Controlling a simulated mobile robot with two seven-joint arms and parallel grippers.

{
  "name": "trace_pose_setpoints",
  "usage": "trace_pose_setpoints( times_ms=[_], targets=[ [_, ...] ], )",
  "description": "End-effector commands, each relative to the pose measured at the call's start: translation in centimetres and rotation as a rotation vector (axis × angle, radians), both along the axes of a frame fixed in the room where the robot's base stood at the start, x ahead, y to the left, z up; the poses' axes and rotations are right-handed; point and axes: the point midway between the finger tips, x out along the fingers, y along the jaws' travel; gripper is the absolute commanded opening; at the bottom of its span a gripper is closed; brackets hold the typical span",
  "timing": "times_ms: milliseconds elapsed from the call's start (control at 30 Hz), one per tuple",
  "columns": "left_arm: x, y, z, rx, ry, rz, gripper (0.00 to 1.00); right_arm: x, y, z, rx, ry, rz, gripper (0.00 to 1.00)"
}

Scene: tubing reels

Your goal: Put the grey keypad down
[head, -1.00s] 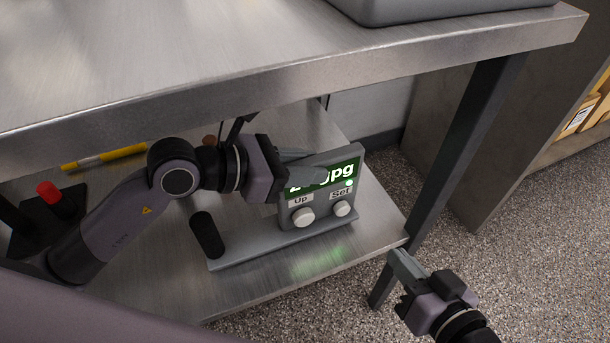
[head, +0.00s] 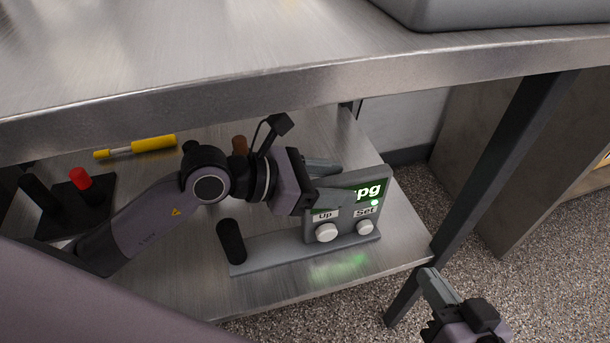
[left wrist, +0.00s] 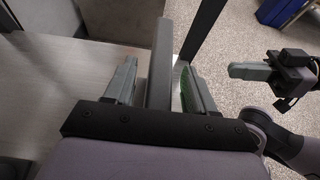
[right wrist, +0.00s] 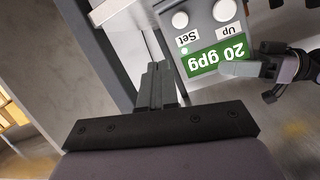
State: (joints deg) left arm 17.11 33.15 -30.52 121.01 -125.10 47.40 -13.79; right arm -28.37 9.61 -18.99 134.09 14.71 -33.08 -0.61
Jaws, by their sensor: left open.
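The grey keypad (head: 349,212) stands upright on a long grey base (head: 277,252) on the lower shelf. It has a green display, partly hidden by a finger, and two white knobs marked Up and Set. The right wrist view shows it upside down, with its display (right wrist: 215,57) reading 20 gpg. My left gripper (head: 340,181) is open, one finger in front of the panel and one behind. In the left wrist view the panel's edge (left wrist: 160,62) lies between the parted fingers. My right gripper (head: 430,274) is shut and empty, right of the shelf.
A black cylinder (head: 231,241) stands at the base's left end. A yellow-handled tool (head: 150,144) and a red-topped black part (head: 80,180) lie further left. The upper tabletop (head: 250,100) overhangs the shelf. A dark table leg (head: 485,180) stands on the right.

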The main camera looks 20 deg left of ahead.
Motion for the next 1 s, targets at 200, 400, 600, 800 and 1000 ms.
trace_pose_setpoints(
  times_ms=[200, 400, 600, 800, 1000],
  targets=[
    [-1.7, 2.5, 1.3, 0.007, 0.000, 0.001, 0.55, -0.1, 0.4, -0.1, 0.018, 0.036, 0.009, 0.00],
    [-3.5, 5.2, 2.5, 0.006, 0.002, 0.001, 0.55, 0.0, 0.8, -0.3, 0.038, 0.069, 0.017, 0.00],
    [-5.0, 7.5, 3.5, 0.005, 0.003, 0.002, 0.55, 0.3, 1.1, 0.0, 0.060, 0.075, 0.020, 0.00],
    [-5.9, 8.7, 4.2, 0.002, 0.002, 0.001, 0.55, 0.4, 1.3, 0.3, 0.068, 0.074, 0.020, 0.00],
    [-6.1, 9.1, 4.5, 0.001, 0.000, 0.000, 0.55, 0.4, 1.3, 0.2, 0.068, 0.078, 0.021, 0.00]
  ],
)
